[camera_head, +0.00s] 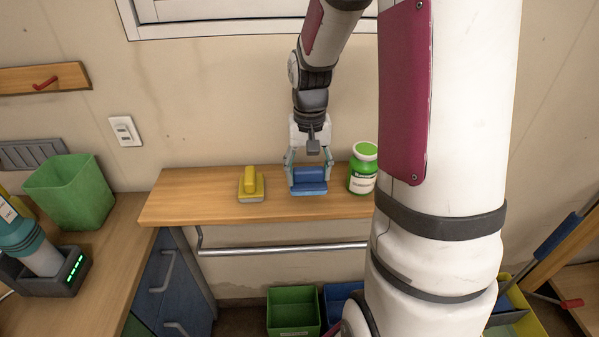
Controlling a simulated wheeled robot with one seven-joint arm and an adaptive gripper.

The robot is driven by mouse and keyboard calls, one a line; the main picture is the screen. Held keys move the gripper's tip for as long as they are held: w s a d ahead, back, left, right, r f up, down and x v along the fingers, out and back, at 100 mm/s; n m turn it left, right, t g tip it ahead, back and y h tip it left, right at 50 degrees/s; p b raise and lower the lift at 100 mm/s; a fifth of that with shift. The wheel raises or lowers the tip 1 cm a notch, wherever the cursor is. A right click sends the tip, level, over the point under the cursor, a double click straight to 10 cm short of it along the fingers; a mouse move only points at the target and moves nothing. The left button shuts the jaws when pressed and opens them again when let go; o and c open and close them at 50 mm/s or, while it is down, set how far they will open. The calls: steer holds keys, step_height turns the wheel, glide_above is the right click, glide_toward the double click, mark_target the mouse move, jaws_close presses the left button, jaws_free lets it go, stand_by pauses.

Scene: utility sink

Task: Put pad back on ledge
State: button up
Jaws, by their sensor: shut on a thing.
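The wooden ledge (215,206) runs along the wall. My gripper (307,172) points down over the ledge, its two fingers on either side of a blue pad (309,187). It is shut on the blue pad, which is at or just above the ledge top; I cannot tell whether it touches. A yellow pad (251,184) with a grey base stands on the ledge to the left, apart from my gripper.
My arm hides the ledge's right end. A metal rail (280,247) runs below the front edge. A green bin (70,192) stands on the left counter. Ledge left of the yellow pad is clear.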

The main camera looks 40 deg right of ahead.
mark_target(307, 177)
steer(key=shift+w+d, duration=0.4)
steer(key=shift+w, duration=0.35)
steer(key=shift+w+d+f, duration=0.1)
steer(key=shift+w+f, duration=0.05)
steer(key=shift+f, duration=1.65)
steer(key=o, duration=1)
steer(key=shift+f, duration=0.15)
steer(key=shift+o, duration=0.2)
